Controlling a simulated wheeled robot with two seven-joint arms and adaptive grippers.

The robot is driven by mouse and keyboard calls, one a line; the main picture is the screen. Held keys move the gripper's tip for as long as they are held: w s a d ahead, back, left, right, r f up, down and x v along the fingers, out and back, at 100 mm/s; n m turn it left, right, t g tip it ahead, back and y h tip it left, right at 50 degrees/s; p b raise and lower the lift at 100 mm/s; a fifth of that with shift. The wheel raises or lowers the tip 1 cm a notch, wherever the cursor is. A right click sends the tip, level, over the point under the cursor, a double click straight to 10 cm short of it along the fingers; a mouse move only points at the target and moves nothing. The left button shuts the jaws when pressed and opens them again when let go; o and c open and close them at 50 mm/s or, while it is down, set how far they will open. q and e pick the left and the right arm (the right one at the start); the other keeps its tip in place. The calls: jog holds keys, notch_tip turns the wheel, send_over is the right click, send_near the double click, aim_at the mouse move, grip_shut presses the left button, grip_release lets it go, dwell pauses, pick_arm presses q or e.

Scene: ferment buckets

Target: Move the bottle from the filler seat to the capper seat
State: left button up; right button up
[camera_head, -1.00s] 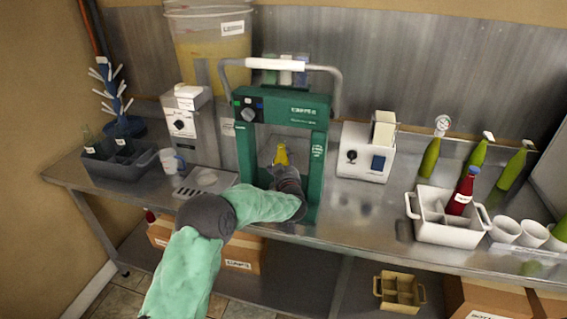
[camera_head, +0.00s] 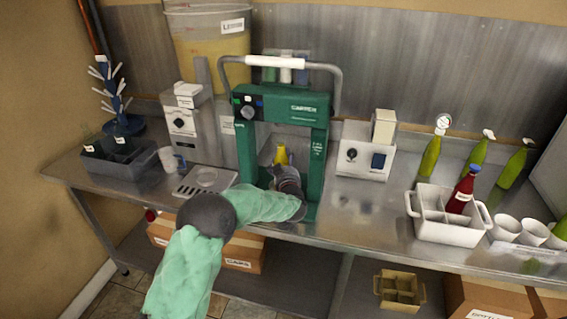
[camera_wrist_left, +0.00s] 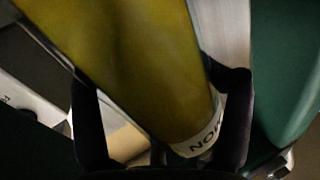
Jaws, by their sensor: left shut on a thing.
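The bottle, yellow-green, stands inside the green capper (camera_head: 284,106), its yellowish top (camera_head: 281,155) showing between the frame's posts. My left gripper (camera_head: 288,180) reaches into the capper's opening and is shut on the bottle. In the left wrist view the bottle (camera_wrist_left: 135,60) fills the middle, with a white label near its lower end. The dark fingers of my left gripper (camera_wrist_left: 165,125) lie on both sides of it. Whether the bottle's base touches the capper seat is hidden. The filler (camera_head: 185,122) with its drip tray (camera_head: 204,181) stands left of the capper, without a bottle. My right gripper is not visible.
A white switch box (camera_head: 364,157) stands right of the capper. A white crate (camera_head: 447,218) holds a red bottle (camera_head: 462,190). Green bottles stand at the back right. A grey crate (camera_head: 118,158) and a mug (camera_head: 171,160) are at the left. The counter between the switch box and white crate is clear.

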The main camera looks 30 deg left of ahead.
pick_arm(q)
jog(key=shift+r, duration=0.15)
jog(key=o, duration=1.7)
jog(key=shift+o, duration=0.2)
jog(key=shift+f, duration=0.25)
jog(key=v, duration=1.2)
jog(key=shift+r, duration=0.15)
